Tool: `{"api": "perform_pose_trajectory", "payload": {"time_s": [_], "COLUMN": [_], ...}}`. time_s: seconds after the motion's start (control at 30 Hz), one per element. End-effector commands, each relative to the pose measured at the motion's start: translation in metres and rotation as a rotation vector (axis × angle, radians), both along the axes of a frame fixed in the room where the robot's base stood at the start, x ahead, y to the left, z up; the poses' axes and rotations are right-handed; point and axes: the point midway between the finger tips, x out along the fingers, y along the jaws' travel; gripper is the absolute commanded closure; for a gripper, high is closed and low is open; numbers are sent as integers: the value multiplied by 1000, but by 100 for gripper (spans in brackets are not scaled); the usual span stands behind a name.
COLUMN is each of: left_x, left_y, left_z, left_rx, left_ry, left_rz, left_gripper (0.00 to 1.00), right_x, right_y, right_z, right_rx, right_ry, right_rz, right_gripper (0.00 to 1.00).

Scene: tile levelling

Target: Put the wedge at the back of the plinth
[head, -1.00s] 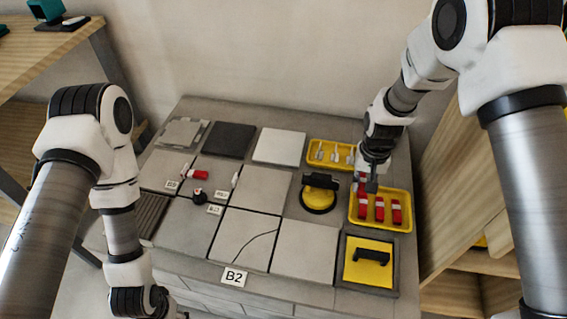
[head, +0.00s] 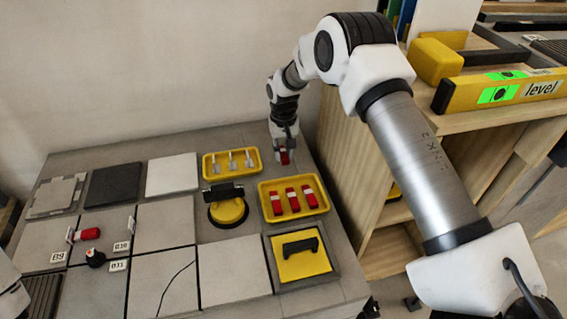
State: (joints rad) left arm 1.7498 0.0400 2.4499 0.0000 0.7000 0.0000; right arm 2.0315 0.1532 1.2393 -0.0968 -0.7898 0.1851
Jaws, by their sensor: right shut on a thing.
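My right gripper (head: 284,157) is shut on a red wedge (head: 284,156), near the back right of the grey plinth (head: 335,283). It stands behind the yellow tray of red wedges (head: 264,205) and right of the yellow tray of white clips (head: 206,168). The held wedge is mostly covered by the fingers; I cannot tell whether it touches the plinth top. Three red wedges (head: 292,201) lie in the tray.
A yellow suction lifter (head: 227,211) with a black handle stands on the plinth. A yellow pad with a black handle (head: 302,261) lies at the front right. A wooden shelf with a yellow level (head: 500,90) stands right. Bare plinth shows around the trays.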

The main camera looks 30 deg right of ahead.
Motion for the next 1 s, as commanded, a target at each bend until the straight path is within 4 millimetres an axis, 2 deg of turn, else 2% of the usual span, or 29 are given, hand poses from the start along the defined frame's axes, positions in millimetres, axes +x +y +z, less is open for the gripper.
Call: {"api": "perform_pose_trajectory", "payload": {"time_s": [0.1,0.3,0.63,0.67,0.7,0.73,1.0], "left_x": [0,0,0,0,0,0,0], "left_y": [0,0,0,0,0,0,0], "left_z": [-7,-22,-18,-19,-19,-19,-19], "left_rx": [0,0,0,0,0,0,0], "left_ry": [0,0,0,0,0,0,0], "left_rz": [0,0,0,0,0,0,0], "left_gripper": [43,43,43,43,43,43,43], "right_x": [7,6,6,6,6,6,6], "right_y": [-7,-6,-6,-6,-6,-6,-6], "right_z": [-7,-37,-39,-39,-39,-39,-38], "right_rx": [0,1,1,0,0,0,0], "right_ry": [1,2,2,1,1,1,1], "right_rz": [0,1,1,1,1,1,1], "right_gripper": [100,100,100,72,57,53,53]}}
